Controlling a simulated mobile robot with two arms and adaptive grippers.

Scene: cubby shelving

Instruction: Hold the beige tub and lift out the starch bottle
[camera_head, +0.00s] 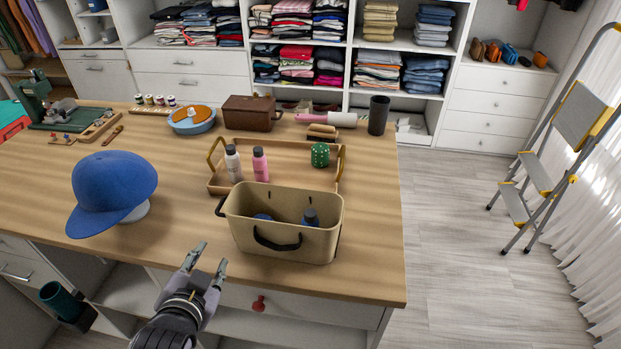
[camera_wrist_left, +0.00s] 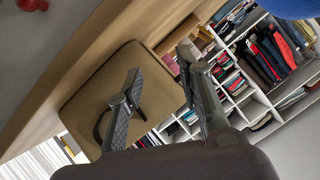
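The beige tub (camera_head: 285,228) stands on the wooden table near its front edge, with a black handle on its front and another at its left end. Inside, a dark blue bottle top (camera_head: 311,217) shows at the right and a blue item (camera_head: 262,217) at the left; their lower parts are hidden. I cannot tell which is the starch bottle. My left gripper (camera_head: 209,258) is open and empty, in front of the table edge and left of the tub. In the left wrist view the tub (camera_wrist_left: 150,75) shows behind the open fingers (camera_wrist_left: 162,59). My right gripper is not in view.
A wooden tray (camera_head: 216,186) behind the tub holds a white bottle (camera_head: 233,163), a pink bottle (camera_head: 260,164) and a green item (camera_head: 320,155). A blue cap (camera_head: 112,188) stands at the left. The table right of the tub is clear. A stepladder (camera_head: 580,120) stands at far right.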

